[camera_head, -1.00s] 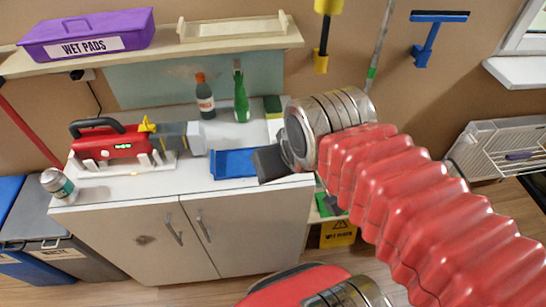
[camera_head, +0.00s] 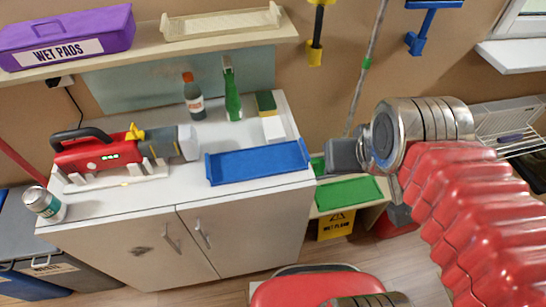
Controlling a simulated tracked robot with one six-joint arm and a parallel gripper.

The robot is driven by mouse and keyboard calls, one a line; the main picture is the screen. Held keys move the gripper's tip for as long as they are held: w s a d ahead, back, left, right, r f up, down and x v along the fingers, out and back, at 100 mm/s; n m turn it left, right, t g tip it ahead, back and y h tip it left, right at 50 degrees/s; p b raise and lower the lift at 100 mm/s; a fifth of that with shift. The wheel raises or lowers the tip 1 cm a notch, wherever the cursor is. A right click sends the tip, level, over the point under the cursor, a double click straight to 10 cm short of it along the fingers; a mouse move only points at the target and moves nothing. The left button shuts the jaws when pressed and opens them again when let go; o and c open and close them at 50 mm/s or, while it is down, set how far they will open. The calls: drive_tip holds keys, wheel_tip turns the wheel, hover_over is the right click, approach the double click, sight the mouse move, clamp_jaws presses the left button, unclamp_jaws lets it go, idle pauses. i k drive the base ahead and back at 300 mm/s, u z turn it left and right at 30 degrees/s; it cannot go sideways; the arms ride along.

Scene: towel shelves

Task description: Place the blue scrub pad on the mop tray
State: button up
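I cannot clearly make out a blue scrub pad. A flat blue tray (camera_head: 258,165) with raised ends lies on the white counter, and nothing shows on it. A green tray (camera_head: 348,194) lies on a low shelf to the right of the counter. I cannot tell which tray is the mop tray. My gripper (camera_head: 345,155) is a dark grey block at the end of the silver wrist. It is right of the counter, above the green tray in the picture. Its fingers are not distinct, so its opening and anything held are unclear.
The counter (camera_head: 110,203) also holds a red device (camera_head: 98,153), bottles (camera_head: 232,95), a green-yellow sponge (camera_head: 265,102), a white block (camera_head: 273,128) and a can (camera_head: 44,203). A purple wet pads box (camera_head: 66,36) and cream tray (camera_head: 220,22) stand on the wall shelf.

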sight(347, 193)
drive_tip(key=z, duration=0.2)
drive_tip(key=k, duration=1)
drive_tip(key=u, duration=0.9)
drive_tip(key=i, duration=1)
drive_tip(key=u, duration=0.1)
